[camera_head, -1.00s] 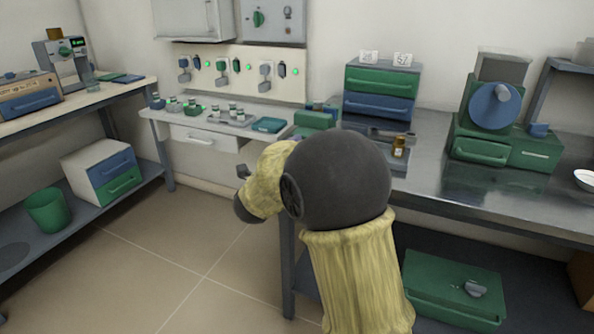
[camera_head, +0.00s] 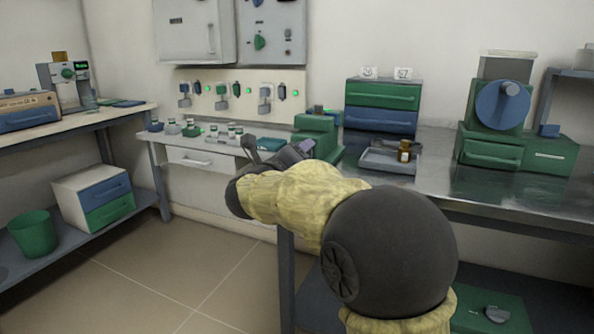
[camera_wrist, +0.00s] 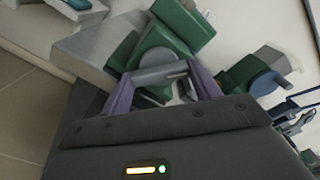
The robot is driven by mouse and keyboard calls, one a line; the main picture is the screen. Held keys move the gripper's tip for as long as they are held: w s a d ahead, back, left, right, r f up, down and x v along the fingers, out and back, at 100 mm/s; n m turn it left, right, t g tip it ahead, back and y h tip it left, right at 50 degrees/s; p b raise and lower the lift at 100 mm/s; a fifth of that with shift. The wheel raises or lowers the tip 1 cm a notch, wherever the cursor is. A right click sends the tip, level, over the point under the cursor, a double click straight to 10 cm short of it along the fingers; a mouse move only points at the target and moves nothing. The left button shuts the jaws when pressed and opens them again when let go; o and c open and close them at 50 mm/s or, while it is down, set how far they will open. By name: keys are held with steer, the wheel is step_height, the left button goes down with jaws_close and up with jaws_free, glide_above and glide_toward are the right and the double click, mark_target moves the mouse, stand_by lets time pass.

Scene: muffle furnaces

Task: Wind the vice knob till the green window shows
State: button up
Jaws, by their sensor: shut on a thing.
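The green vice (camera_head: 318,128) stands at the left end of the metal bench, near its front edge. In the wrist view its green body (camera_wrist: 180,30) fills the upper middle, with a grey bar-shaped knob (camera_wrist: 160,76) in front. My gripper (camera_wrist: 161,72) has its two purple fingers at either end of this grey bar and is shut on it. I cannot make out any green window.
A grey tray (camera_head: 372,164) with a brown bottle (camera_head: 404,150) lies right of the vice. Green and blue drawers (camera_head: 382,105) stand behind it. A green machine with a blue disc (camera_head: 502,104) is further right. A lower bench with small jars (camera_head: 190,130) is to the left.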

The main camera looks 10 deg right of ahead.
steer(key=shift+f+m+b, duration=0.2)
steer(key=shift+m+b, duration=0.15)
steer(key=shift+m, duration=0.05)
steer(key=o, duration=0.7)
steer(key=shift+r, duration=0.1)
steer(key=shift+s+a, duration=0.1)
steer(key=p+v, duration=0.4)
steer(key=v, duration=1.3)
steer(key=shift+r, duration=0.1)
